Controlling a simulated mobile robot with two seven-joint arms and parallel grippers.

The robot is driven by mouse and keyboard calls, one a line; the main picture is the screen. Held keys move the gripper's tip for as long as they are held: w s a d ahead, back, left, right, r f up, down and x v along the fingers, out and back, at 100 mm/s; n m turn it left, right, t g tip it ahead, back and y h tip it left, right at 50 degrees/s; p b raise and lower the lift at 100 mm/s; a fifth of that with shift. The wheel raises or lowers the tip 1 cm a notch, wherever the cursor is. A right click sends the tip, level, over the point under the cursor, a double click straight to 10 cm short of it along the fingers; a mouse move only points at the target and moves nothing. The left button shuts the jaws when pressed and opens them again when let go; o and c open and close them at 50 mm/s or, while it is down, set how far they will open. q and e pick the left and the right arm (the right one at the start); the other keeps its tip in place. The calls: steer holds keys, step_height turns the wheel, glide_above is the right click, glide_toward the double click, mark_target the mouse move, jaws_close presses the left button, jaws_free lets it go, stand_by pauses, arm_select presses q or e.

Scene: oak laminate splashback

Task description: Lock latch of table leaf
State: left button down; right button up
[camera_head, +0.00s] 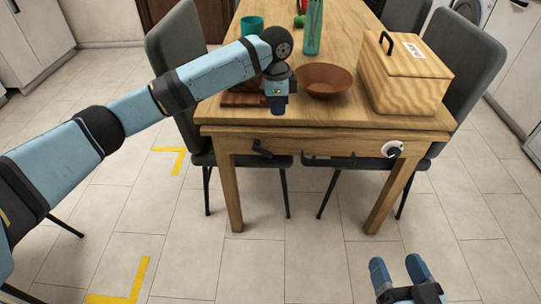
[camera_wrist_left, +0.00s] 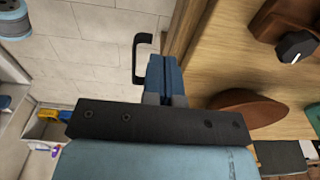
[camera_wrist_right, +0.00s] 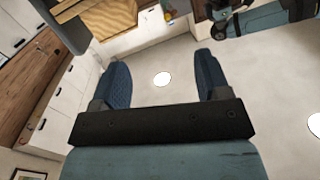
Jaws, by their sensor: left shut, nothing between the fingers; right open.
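The wooden table (camera_head: 225,117) stands ahead. Its front carries a short black lever (camera_head: 262,149), a long black bar handle (camera_head: 330,160) and a white round plate with a black knob (camera_head: 394,149); I cannot tell which is the latch. My left gripper (camera_head: 278,108) is shut and empty at the table's front edge, above the lever in the picture. In the left wrist view its closed fingers (camera_wrist_left: 166,78) are beside a black handle (camera_wrist_left: 139,58), apparently apart from it. My right gripper (camera_head: 393,262) is open and empty, low over the floor; its spread fingers show in the right wrist view (camera_wrist_right: 163,82).
A brown bowl (camera_head: 323,80), a lidded wooden box (camera_head: 405,78), a teal cup (camera_head: 252,26) and a bottle (camera_head: 313,28) stand on the table. Grey chairs (camera_head: 178,55) (camera_head: 462,58) flank it. Yellow marks (camera_head: 135,280) lie on the floor. The floor in front is clear.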

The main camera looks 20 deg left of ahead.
stand_by(0.3)
arm_select(q)
steer(key=b, duration=0.4)
glide_above(272, 154)
steer(key=d, duration=0.2)
steer(key=f, duration=0.9)
steer(key=shift+w+a, duration=0.1)
steer(key=shift+w, duration=0.15)
steer(key=f, duration=0.1)
steer(key=a+f+b, duration=0.1)
steer(key=f, duration=0.1)
steer(key=shift+s+a+f, duration=0.1)
steer(key=shift+s+f, duration=0.05)
steer(key=shift+f, duration=0.1)
steer(key=shift+s+a+f, duration=0.1)
steer(key=shift+a+f, duration=0.25)
steer(key=shift+f, duration=0.15)
arm_select(e)
steer(key=shift+a+r+t+y, duration=0.2)
steer(key=shift+a+y, duration=0.3)
steer(key=shift+y, duration=0.05)
steer(key=shift+a+r+t+y, duration=0.2)
steer(key=shift+a+y, duration=0.25)
steer(key=shift+y, duration=0.1)
arm_select(q)
steer(key=shift+r, duration=0.1)
arm_select(e)
steer(key=shift+r, duration=0.1)
